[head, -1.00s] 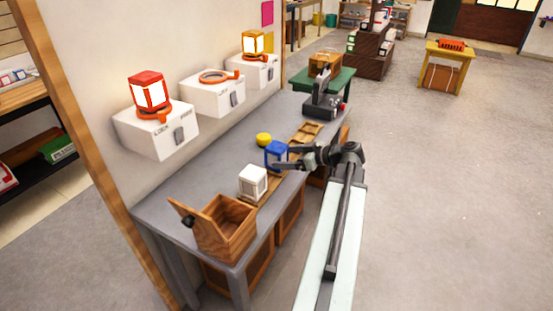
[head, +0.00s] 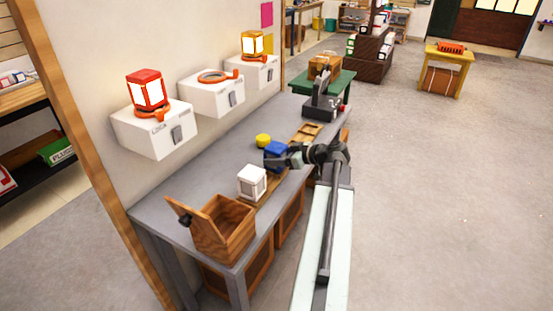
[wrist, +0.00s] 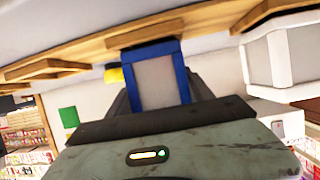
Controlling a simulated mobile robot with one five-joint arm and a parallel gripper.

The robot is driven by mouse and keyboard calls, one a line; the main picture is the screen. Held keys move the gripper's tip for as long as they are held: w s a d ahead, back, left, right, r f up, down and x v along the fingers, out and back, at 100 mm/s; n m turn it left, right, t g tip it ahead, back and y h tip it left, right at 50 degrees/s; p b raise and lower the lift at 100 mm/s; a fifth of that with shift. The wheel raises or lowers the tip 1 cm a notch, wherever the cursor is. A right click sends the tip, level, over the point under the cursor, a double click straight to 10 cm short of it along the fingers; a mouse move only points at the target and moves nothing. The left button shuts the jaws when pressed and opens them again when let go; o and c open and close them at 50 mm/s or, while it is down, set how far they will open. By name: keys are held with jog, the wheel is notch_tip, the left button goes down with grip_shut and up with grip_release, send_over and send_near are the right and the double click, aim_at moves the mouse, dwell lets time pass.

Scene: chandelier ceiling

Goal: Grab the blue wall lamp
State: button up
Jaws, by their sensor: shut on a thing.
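The blue wall lamp (head: 275,149) is a small blue-framed block with pale panels, standing on a wooden strip on the grey workbench. My gripper (head: 277,161) reaches it from the right and is shut on it. In the wrist view the blue lamp (wrist: 157,76) sits between the dark fingers, its blue frame around a grey panel. The fingertips are partly hidden behind my gripper's body. The lamp appears to rest at bench level; I cannot tell whether it is lifted.
A white lamp (head: 252,182) stands close in front of the blue one, and a yellow round thing (head: 263,140) lies behind it. An open wooden box (head: 222,230) sits at the bench's near end. White wall boxes (head: 154,128) hang above.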

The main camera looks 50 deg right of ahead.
aim_at(276, 147)
jog(key=shift+r+p, duration=0.5)
notch_tip(276, 147, up, 3)
jog(key=p, duration=0.3)
jog(key=shift+r, duration=0.1)
jog(key=s+d, duration=0.4)
jog(key=d, duration=0.3)
jog(key=s+d+p, duration=0.1)
jog(key=s+d, duration=0.2)
jog(key=d, duration=0.4)
jog(key=shift+s+r, duration=0.35)
jog(key=shift+r, duration=0.05)
